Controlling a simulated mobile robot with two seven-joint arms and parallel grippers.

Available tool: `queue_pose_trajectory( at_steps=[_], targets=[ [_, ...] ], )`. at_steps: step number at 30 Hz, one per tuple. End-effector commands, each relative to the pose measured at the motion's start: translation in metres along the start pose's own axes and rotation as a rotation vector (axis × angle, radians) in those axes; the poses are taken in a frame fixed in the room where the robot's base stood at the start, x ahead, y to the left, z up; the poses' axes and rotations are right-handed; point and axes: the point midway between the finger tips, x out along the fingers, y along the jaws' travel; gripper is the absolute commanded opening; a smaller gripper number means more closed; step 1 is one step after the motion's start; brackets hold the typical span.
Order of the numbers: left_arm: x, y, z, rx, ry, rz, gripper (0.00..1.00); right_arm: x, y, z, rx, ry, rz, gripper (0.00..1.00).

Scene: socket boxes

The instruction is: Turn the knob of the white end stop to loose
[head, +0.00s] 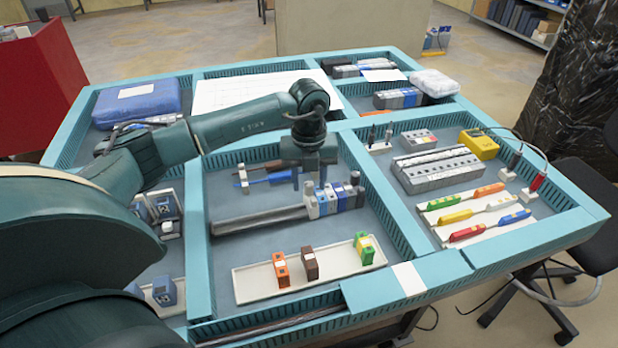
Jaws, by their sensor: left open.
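The white end stop (311,203) stands on the grey rail (258,221) in the middle compartment, at the left end of a row of blue, grey and white terminal blocks (338,198). Its knob is too small to make out, so I cannot tell its setting. My left gripper (309,181) points down just above the end stop and partly covers its top. It is open, and nothing shows between its fingers. I cannot tell whether it touches the end stop. My right gripper is out of view.
In front, a white tray (303,266) holds orange, brown and green-yellow blocks. A blue-handled tool (275,179) lies behind the rail. Teal divider walls (199,262) bound the compartment.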

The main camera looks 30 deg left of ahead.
Motion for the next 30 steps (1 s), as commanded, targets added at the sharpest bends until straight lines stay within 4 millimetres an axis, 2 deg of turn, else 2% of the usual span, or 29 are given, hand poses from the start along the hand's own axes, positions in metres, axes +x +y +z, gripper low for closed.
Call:
queue_pose_trajectory(
  at_steps=[4,8,18,21,24,30],
  targets=[
    [-0.004,0.000,0.000,0.000,-0.001,-0.001,0.41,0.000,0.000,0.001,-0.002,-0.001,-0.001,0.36],
    [-0.020,0.000,0.001,0.000,-0.002,-0.003,0.41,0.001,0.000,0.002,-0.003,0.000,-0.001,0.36],
    [-0.096,-0.001,0.001,0.000,-0.004,-0.003,0.41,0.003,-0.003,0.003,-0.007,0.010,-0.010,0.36],
    [-0.112,-0.001,0.000,0.000,-0.003,-0.002,0.41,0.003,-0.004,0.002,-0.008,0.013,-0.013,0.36],
    [-0.123,0.000,0.000,0.000,-0.002,-0.001,0.41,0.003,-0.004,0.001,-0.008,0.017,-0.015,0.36],
    [-0.132,0.000,0.000,0.000,0.001,0.000,0.41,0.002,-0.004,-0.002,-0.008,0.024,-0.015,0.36]
  ],
)
